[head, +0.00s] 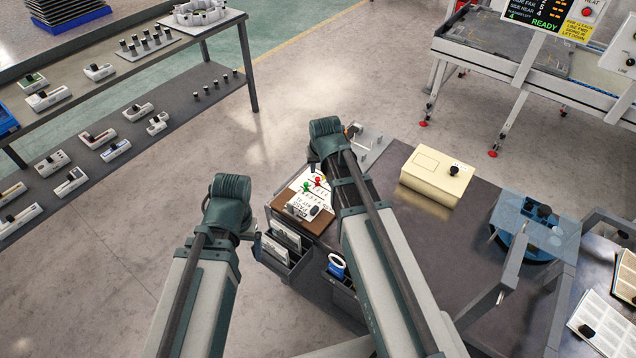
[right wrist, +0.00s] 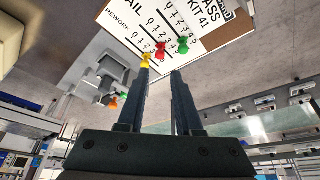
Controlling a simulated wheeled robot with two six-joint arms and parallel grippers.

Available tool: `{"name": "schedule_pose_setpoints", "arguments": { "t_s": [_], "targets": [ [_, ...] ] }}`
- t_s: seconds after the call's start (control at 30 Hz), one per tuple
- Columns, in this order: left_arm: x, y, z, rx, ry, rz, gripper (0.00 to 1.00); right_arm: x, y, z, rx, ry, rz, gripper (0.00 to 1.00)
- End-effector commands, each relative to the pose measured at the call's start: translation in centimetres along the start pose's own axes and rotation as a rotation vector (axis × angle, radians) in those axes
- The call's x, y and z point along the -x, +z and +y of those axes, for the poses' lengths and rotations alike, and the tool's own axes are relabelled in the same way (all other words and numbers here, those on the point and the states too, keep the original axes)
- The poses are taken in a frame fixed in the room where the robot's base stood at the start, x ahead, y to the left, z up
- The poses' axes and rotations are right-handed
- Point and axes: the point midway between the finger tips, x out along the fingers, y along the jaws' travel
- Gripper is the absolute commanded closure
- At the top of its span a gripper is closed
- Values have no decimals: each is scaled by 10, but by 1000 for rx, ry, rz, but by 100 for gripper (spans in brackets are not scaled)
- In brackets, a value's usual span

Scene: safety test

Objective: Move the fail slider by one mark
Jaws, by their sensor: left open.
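A white score board (head: 296,206) lies on a brown block on the dark bench. Its red fail knob (head: 318,181) stands between a green knob (head: 306,188) and a yellow one. The right wrist view shows the red knob (right wrist: 160,50), the green knob (right wrist: 183,45) and the yellow knob (right wrist: 145,61) beside printed number rows. My right gripper (right wrist: 162,74) is open and empty; its fingertips point towards the knobs, with yellow by the left tip and red ahead of the gap. Contact cannot be told. My left gripper (head: 230,190) is left of the board; its fingers are mostly hidden.
A cream box (head: 436,175) and a blue round fixture (head: 540,225) stand on the bench to the right. A blue-and-white roll (head: 337,265) sits in the bench's front compartment. Shelves with several devices (head: 97,139) stand at left. Floor is clear between.

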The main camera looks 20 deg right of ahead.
Motion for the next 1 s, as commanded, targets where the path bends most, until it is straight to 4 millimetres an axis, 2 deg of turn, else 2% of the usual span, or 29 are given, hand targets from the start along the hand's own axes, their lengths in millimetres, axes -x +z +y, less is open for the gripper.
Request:
{"name": "schedule_pose_setpoints", "arguments": {
  "t_s": [0.03, 0.1, 0.4, 0.5, 0.87, 1.0],
  "targets": [
    [-15, -1, 2, 0, 0, 0, 12, -16, 2, 0, 0, 0, 0, 66],
    [-25, -2, 2, 0, 0, 0, 12, -27, 2, 0, 0, 0, 0, 66],
    [-65, -4, 6, -1, 0, 0, 12, -70, 1, 0, 0, 0, 0, 66],
    [-72, -4, 7, -1, 0, 0, 12, -79, 1, 0, 0, 0, 0, 66],
    [-75, -4, 7, -1, 0, 0, 12, -82, 0, 0, 0, 0, 0, 66],
    [-75, -4, 7, -1, 0, 0, 12, -82, 0, 0, 0, 0, 0, 88]
  ]
}}
